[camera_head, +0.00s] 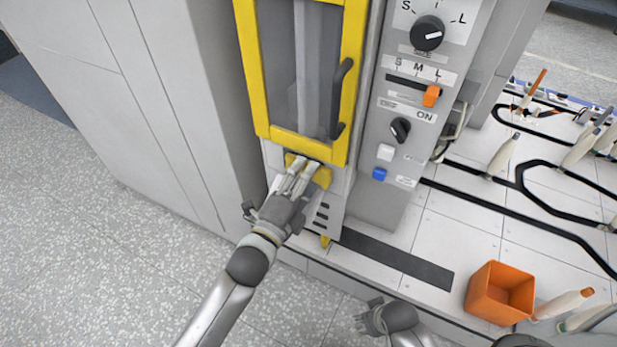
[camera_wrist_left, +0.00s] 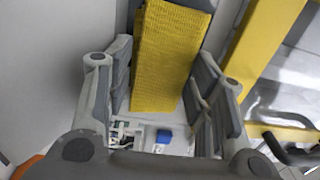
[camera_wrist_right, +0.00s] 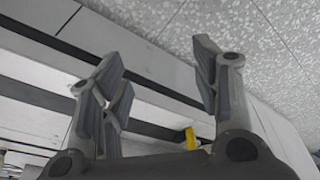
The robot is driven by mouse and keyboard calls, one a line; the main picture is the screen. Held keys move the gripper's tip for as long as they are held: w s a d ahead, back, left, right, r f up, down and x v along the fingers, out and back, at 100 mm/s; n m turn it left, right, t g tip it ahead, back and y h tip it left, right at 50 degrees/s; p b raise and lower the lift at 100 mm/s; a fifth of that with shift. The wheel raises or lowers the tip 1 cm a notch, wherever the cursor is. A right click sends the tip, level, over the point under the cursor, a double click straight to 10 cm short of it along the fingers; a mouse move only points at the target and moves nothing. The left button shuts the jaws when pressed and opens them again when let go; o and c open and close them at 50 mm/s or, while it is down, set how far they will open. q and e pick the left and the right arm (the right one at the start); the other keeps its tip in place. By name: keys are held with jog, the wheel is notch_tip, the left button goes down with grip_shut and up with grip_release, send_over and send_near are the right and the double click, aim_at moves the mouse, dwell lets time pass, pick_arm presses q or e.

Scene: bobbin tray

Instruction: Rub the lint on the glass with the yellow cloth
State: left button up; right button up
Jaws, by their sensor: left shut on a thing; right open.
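The yellow cloth (camera_wrist_left: 168,55) hangs between the fingers of my left gripper (camera_wrist_left: 160,100), which is shut on it. In the head view my left gripper (camera_head: 300,178) holds the cloth (camera_head: 321,175) just below the lower bar of a yellow-framed glass door. The glass (camera_head: 300,70) shows above it; I cannot make out lint on it in these views. Whether the cloth touches the frame cannot be told. My right gripper (camera_wrist_right: 165,90) is open and empty, low at the front, and shows at the bottom of the head view (camera_head: 368,318).
A dark handle (camera_head: 340,95) stands out from the door's right side. A grey control panel (camera_head: 395,185) with knobs and switches is to its right. An orange bin (camera_head: 480,295) stands on the white worktop, with several bobbins beyond. Tall grey cabinets (camera_head: 150,130) flank the left.

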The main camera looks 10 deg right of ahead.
pick_arm(q)
jog(key=shift+w+a+f+p, duration=0.1)
jog(key=shift+w+a+p, duration=0.15)
jog(key=shift+w+a, duration=0.35)
jog(key=shift+w+a+p, duration=0.2)
jog(key=shift+w+a, duration=0.15)
jog(key=shift+a, duration=0.45)
jog(key=shift+w+a+p, duration=0.3)
jog(key=shift+w+a, duration=0.7)
jog(key=shift+a, duration=0.25)
pick_arm(e)
jog(key=s+f, duration=0.1)
jog(key=f, duration=0.2)
jog(key=s+f, duration=0.1)
jog(key=f, duration=0.1)
jog(key=shift+s+d, duration=0.25)
jog(key=shift+s, duration=0.05)
